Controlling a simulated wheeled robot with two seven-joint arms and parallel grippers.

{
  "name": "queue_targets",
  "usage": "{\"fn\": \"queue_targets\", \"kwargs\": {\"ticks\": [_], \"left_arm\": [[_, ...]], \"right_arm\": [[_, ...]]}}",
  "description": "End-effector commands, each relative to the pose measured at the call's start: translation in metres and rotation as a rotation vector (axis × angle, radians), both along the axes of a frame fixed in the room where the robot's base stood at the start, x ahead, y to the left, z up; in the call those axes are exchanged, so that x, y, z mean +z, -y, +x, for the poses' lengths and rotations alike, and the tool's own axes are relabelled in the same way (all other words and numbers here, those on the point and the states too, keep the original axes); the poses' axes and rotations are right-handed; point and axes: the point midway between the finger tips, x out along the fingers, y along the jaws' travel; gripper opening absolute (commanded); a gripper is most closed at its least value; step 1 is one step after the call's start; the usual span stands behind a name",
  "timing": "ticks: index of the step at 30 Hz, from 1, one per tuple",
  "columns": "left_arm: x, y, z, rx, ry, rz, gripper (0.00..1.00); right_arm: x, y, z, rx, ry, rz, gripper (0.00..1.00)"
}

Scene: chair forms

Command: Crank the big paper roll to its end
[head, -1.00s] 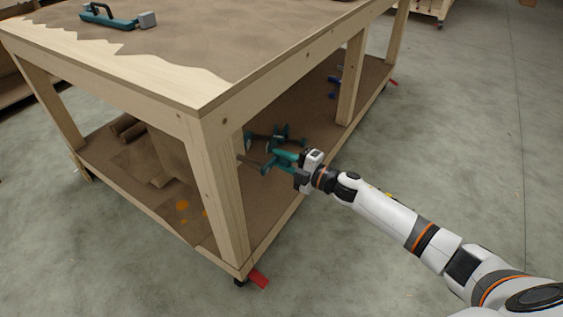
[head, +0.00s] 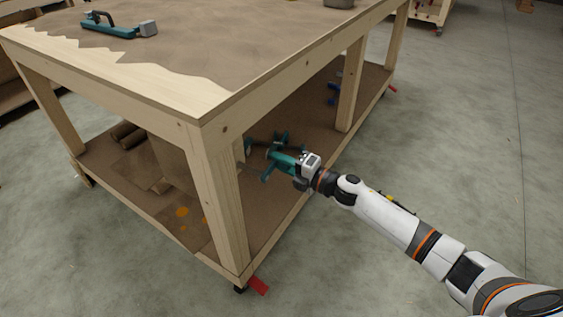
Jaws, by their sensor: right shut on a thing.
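The big brown paper roll (head: 170,158) sits under the near end of the wooden workbench, partly hidden behind the front corner leg. A teal crank mechanism (head: 280,159) shows under the bench, just right of that leg. My right gripper (head: 293,166) reaches in from the right at the open side of the bench and is shut on a teal part, which looks like the crank handle. The fingertips are small and partly hidden. My left gripper is not in view.
The workbench top (head: 190,50) carries a paper sheet with a torn edge and a teal tool (head: 110,25). The front leg (head: 226,200) stands close left of my gripper. A red caster lever (head: 258,285) sticks out at its foot. The floor to the right is clear.

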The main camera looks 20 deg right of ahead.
Motion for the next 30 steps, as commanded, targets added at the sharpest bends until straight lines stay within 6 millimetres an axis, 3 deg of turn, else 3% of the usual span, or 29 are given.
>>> {"fn": "queue_targets", "kwargs": {"ticks": [4,5,8,20,30], "left_arm": [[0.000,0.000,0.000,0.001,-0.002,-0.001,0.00],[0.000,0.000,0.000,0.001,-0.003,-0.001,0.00],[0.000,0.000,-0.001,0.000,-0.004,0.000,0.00],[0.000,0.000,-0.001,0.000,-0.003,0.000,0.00],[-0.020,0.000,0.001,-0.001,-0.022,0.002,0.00]], "right_arm": [[-0.001,-0.001,-0.001,0.003,-0.002,0.001,0.02],[-0.001,-0.001,-0.001,0.003,-0.002,0.001,0.29],[-0.001,-0.001,-0.001,0.002,-0.002,0.001,0.46],[-0.001,0.005,-0.007,0.000,-0.003,0.000,0.46],[-0.002,0.046,-0.061,0.001,-0.006,-0.001,0.46]]}}
